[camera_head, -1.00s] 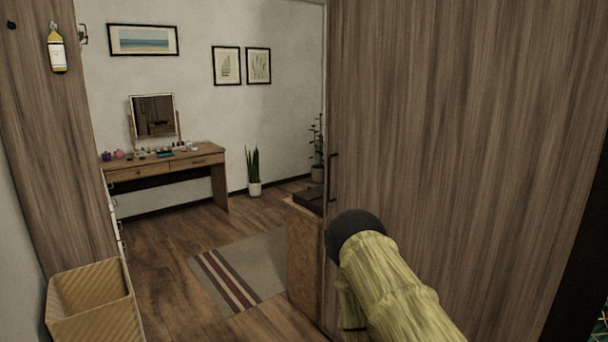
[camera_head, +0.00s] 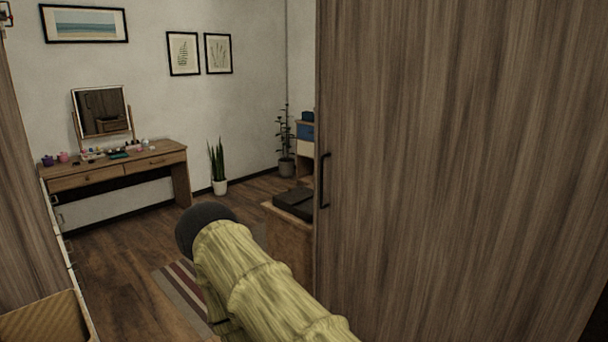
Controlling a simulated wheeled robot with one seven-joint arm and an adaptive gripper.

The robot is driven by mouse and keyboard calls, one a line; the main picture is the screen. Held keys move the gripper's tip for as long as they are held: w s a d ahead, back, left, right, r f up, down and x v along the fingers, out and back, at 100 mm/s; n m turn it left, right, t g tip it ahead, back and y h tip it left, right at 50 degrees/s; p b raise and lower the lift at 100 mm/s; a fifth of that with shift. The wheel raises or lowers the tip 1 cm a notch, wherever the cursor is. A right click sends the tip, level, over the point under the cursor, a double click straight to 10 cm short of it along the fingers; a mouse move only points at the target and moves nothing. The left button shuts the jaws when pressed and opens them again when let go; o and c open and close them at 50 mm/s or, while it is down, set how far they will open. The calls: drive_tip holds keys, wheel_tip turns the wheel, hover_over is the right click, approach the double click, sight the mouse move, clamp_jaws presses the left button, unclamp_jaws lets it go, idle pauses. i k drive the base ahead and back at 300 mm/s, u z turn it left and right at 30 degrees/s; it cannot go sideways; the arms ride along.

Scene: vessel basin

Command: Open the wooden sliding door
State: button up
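The wooden sliding door (camera_head: 450,150) is a tall grey-brown panel filling the right half of the head view. Its dark vertical bar handle (camera_head: 324,180) is near the panel's left edge. An open gap to the left of that edge shows the room beyond. My arm, in a yellow-green sleeve with a rounded black end, rises from the bottom centre across the gap, left of the handle. It covers part of the floor and rug. No gripper fingers show, and nothing is seen touching the handle.
A wooden panel (camera_head: 28,200) and a woven basket (camera_head: 45,318) stand at the left. Beyond the gap are a dressing table (camera_head: 120,170) with a mirror, potted plants, a striped rug (camera_head: 178,280) and a low wooden cabinet (camera_head: 288,235) close behind the door's edge.

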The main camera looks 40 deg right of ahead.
sight(462, 180)
drive_tip(key=z, duration=0.35)
drive_tip(key=i, duration=0.65)
drive_tip(key=z, duration=0.65)
